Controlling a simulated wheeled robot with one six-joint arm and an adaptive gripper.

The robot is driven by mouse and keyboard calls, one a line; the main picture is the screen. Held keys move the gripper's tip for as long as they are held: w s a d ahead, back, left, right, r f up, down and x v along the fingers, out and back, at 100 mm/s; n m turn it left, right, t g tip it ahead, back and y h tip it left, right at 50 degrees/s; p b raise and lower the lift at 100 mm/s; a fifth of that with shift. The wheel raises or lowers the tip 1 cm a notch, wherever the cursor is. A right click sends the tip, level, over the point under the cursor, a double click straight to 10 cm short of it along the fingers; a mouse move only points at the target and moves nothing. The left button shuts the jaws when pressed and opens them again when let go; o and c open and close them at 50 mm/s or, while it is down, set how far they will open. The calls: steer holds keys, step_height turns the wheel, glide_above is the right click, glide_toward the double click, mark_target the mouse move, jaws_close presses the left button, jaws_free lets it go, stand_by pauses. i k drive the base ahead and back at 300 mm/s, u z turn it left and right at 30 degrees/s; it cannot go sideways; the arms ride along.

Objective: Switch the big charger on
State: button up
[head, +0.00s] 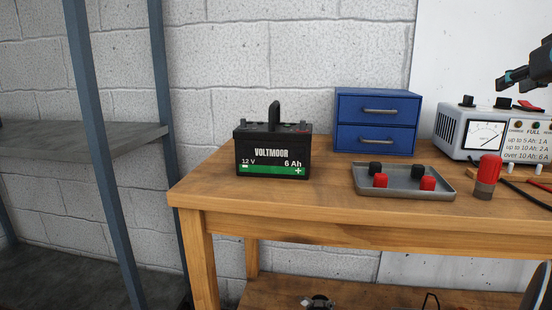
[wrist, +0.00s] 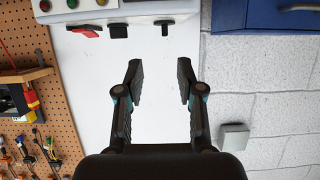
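The big charger (head: 452,128) is a grey box at the right of the bench in the head view, cut off by the frame edge. It has a needle meter (head: 485,135), black knobs (head: 503,102) and a red switch (head: 530,105) on top. In the wrist view the red switch (wrist: 85,31) and the black knobs (wrist: 118,31) show along the top edge; I cannot tell the switch's position. My gripper (wrist: 160,66) is open and empty, apart from the charger. In the head view it (head: 515,77) is above the charger, partly out of frame.
A Voltmoor 12 V 6 Ah battery (head: 273,150) stands on the wooden bench (head: 330,205). Blue drawers (head: 375,122), a grey tray (head: 405,193) with red and black caps and a red-topped cylinder (head: 487,175) stand between. A charging label (head: 528,140) and cables are by the charger.

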mark_target(523, 104)
steer(key=z, duration=0.05)
steer(key=k, duration=0.85)
